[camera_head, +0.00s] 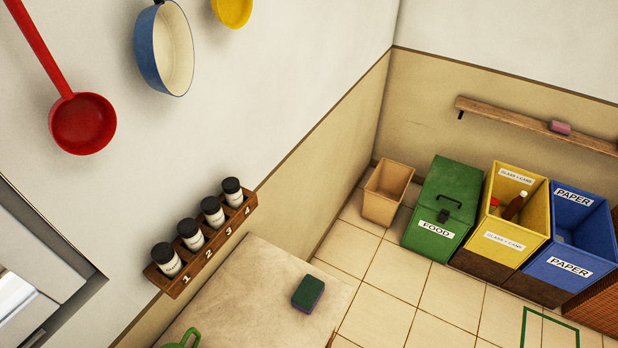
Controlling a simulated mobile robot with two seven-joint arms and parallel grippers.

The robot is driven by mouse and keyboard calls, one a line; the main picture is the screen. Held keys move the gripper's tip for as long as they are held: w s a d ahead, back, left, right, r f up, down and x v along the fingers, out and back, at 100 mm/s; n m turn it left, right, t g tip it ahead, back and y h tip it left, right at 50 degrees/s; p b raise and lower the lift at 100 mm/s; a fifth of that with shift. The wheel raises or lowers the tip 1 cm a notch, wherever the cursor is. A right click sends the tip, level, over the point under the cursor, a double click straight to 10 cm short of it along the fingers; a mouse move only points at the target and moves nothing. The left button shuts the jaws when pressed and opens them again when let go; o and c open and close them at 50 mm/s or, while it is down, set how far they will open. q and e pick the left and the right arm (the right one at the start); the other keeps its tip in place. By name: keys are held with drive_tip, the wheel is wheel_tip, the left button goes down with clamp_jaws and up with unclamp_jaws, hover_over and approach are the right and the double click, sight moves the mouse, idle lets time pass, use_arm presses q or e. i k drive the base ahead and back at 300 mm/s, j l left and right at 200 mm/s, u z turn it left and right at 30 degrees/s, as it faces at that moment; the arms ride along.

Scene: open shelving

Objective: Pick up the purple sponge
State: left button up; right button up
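A sponge with a dark green top and a purple lower layer (308,293) lies on the pale counter near its right edge. A small pinkish-purple sponge-like block (560,127) sits on the wooden wall shelf at the upper right. Which of the two the task means, I cannot tell from this view. Neither of my grippers is in view.
A spice rack (200,241) with several jars hangs above the counter (262,268). A green object (183,340) shows at the bottom edge. A tan bin (386,192), green food bin (441,205), yellow bin (512,225) and blue paper bin (570,269) stand below the shelf (500,112).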

sight(308, 292)
drive_tip(key=u, duration=2.15)
drive_tip(key=k+l+z, duration=0.1)
drive_tip(key=z, duration=0.3)
drive_tip(key=l+z, duration=0.1)
drive_tip(key=z, duration=0.35)
drive_tip(key=k+l+z, duration=0.1)
drive_tip(key=z, duration=0.3)
drive_tip(key=l+z, duration=0.25)
drive_tip(key=z, duration=0.15)
